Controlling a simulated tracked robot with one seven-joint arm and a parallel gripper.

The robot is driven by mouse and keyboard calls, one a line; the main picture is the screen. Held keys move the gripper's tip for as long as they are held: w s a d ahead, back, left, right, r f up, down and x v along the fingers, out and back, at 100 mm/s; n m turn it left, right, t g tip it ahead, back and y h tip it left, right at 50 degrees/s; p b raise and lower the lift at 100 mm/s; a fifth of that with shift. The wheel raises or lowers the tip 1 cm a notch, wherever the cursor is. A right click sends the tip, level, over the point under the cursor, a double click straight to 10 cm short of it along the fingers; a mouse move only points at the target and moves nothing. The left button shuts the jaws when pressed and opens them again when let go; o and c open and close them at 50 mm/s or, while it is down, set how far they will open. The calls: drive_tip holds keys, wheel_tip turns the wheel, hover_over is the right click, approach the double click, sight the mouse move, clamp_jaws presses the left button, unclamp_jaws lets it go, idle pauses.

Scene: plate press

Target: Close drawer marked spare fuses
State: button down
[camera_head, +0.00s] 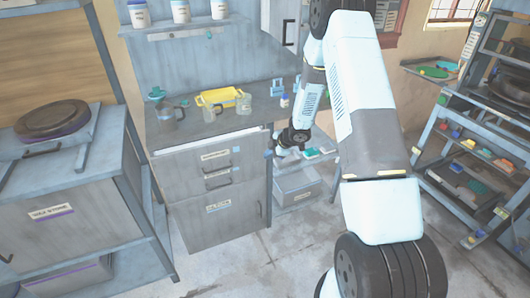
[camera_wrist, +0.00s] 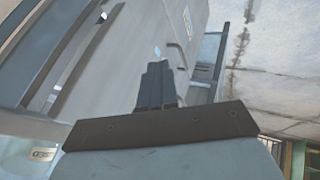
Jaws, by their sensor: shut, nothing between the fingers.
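The grey drawer cabinet (camera_head: 185,185) stands under the worktop in the head view. Several small labels show on its fronts, including an upper label (camera_head: 215,155) and a lower label (camera_head: 218,206); they are too small to read, so I cannot tell which drawer is marked spare fuses. My gripper (camera_head: 272,153) is by the cabinet's upper right corner. In the wrist view my gripper (camera_wrist: 157,72) is shut and empty, pointing along the grey front, with a dark handle (camera_wrist: 179,54) beyond its tips.
The worktop (camera_head: 205,128) carries a yellow container (camera_head: 220,97), jugs and small bottles. A low shelf unit (camera_head: 300,185) stands right of the cabinet. A grey bench (camera_head: 70,175) with a dark round lid is at left. Open concrete floor (camera_head: 270,260) lies in front.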

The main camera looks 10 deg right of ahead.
drive_tip(key=v, duration=1)
drive_tip(key=s+a+f+m+t+y, duration=0.2)
drive_tip(key=s+a+f+m+y, duration=0.25)
drive_tip(key=a+m, duration=0.5)
drive_tip(key=s+a+f+m+t+y, duration=0.1)
drive_tip(key=s+a+f+m+y, duration=0.4)
drive_tip(key=m, duration=0.8)
drive_tip(key=m+t+h, duration=1)
drive_tip(key=m+h, duration=0.1)
drive_tip(key=m, duration=1.9)
approach(238, 155)
drive_tip(key=x, duration=0.7)
drive_tip(key=shift+s+a, duration=0.1)
drive_tip(key=shift+a, duration=0.05)
